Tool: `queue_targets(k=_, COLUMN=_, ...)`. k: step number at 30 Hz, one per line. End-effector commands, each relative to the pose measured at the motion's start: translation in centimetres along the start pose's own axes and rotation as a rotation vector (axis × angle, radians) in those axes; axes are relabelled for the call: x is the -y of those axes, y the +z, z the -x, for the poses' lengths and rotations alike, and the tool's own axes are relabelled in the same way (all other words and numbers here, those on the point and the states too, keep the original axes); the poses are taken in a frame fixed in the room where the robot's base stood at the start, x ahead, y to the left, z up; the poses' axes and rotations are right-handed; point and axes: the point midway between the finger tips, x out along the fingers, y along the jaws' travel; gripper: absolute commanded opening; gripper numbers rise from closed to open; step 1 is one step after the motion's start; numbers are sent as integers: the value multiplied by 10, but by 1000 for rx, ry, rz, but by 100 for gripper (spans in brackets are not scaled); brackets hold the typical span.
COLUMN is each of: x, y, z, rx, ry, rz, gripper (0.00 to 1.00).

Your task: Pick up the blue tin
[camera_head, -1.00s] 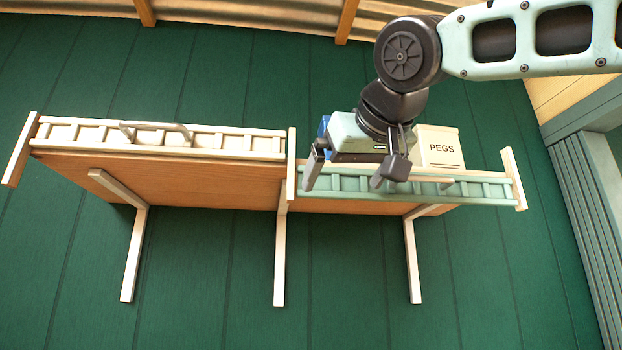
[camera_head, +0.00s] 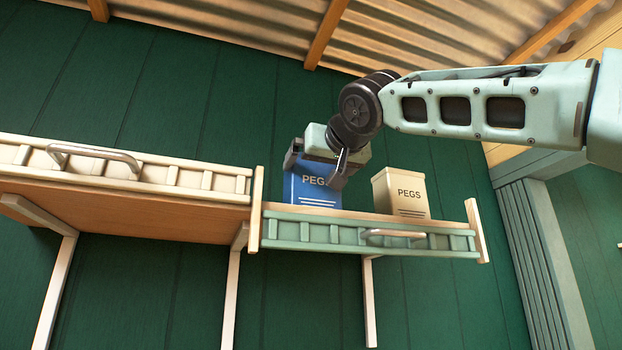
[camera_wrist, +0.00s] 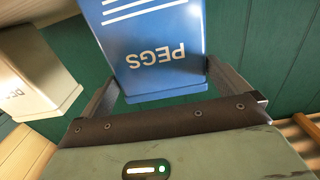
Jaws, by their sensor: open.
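The blue tin (camera_head: 311,190), marked PEGS, stands upright on the right-hand shelf section behind the green rail. My gripper (camera_head: 318,165) is at the tin's top, with one finger at its left side and the other in front of its right part. In the wrist view the blue tin (camera_wrist: 155,50) lies between the two fingers of my gripper (camera_wrist: 155,85). The fingers are apart, one at each side of the tin. I cannot tell whether either finger touches it.
A cream tin (camera_head: 400,193), also marked PEGS, stands to the right on the same shelf; it shows at the left in the wrist view (camera_wrist: 35,75). A green rail (camera_head: 330,231) with a metal handle (camera_head: 393,234) runs along the shelf front. A cream-railed shelf (camera_head: 130,173) adjoins at left.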

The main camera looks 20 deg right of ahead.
Motion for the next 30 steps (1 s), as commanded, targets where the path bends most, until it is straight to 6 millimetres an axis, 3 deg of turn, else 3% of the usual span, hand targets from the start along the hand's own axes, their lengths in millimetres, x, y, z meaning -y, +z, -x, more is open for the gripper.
queue_targets(k=8, x=1, y=-2, z=-19, rx=2, ry=-1, rz=1, gripper=100)
queue_targets(k=18, x=1, y=0, z=-59, rx=1, ry=1, rz=1, gripper=100)
queue_targets(k=27, x=1, y=3, z=-63, rx=0, ry=-1, rz=0, gripper=100)
queue_targets(k=30, x=1, y=3, z=-63, rx=0, ry=0, rz=0, gripper=75)
